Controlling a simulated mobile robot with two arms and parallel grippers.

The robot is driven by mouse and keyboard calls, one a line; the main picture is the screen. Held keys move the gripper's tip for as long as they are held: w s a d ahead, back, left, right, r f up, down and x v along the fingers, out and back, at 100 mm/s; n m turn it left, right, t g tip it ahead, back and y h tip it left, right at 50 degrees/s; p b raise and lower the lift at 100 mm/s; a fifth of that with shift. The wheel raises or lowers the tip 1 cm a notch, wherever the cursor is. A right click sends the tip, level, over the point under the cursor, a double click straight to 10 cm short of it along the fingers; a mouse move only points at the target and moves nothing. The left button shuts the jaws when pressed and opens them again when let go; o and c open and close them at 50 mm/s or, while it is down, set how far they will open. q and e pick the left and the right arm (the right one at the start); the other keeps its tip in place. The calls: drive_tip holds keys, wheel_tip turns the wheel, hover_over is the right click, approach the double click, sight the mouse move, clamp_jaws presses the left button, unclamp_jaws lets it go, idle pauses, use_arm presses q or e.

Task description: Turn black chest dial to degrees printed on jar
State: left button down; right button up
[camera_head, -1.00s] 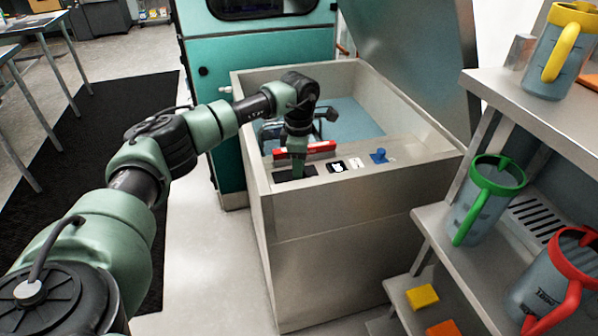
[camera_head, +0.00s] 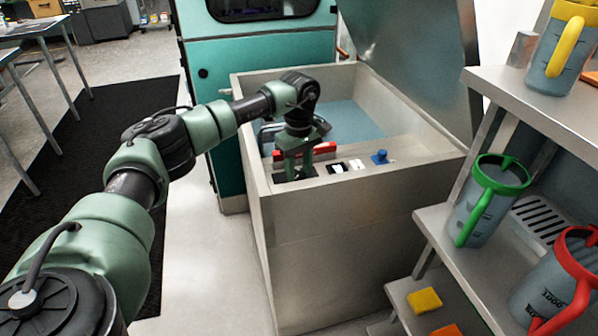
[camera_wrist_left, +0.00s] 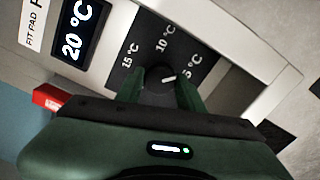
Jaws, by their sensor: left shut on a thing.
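The steel chest (camera_head: 330,230) stands open at the centre of the head view. Its black dial (camera_wrist_left: 160,79) shows in the left wrist view on a dark plate (camera_wrist_left: 196,55) marked 15, 10 and 5 °C. The dial's white mark points right, towards 5 °C. My left gripper (camera_wrist_left: 162,88) is shut on the dial, one finger each side. In the head view the left gripper (camera_head: 293,172) hides the dial. A display (camera_wrist_left: 78,30) beside it reads 20 °C. Jars with yellow (camera_head: 562,50), green (camera_head: 488,200) and red (camera_head: 560,285) handles stand on shelves; their print is unreadable. My right gripper is out of view.
The chest's raised lid (camera_head: 415,60) leans at the back right. A red block (camera_head: 325,148) and a blue knob (camera_head: 380,156) are on the chest's top panel. The stepped shelf (camera_head: 440,225) stands close on the right, with a yellow sponge-like block (camera_head: 424,300) low down.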

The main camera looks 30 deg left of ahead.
sight(299, 175)
use_arm(q)
drive_tip(key=shift+r+m, duration=0.1)
drive_tip(key=shift+m, duration=0.4)
drive_tip(key=c, duration=0.9)
unclamp_jaws()
wheel_tip(299, 175, up, 8)
drive_tip(key=shift+f+b, duration=0.1)
drive_tip(key=shift+b, duration=0.45)
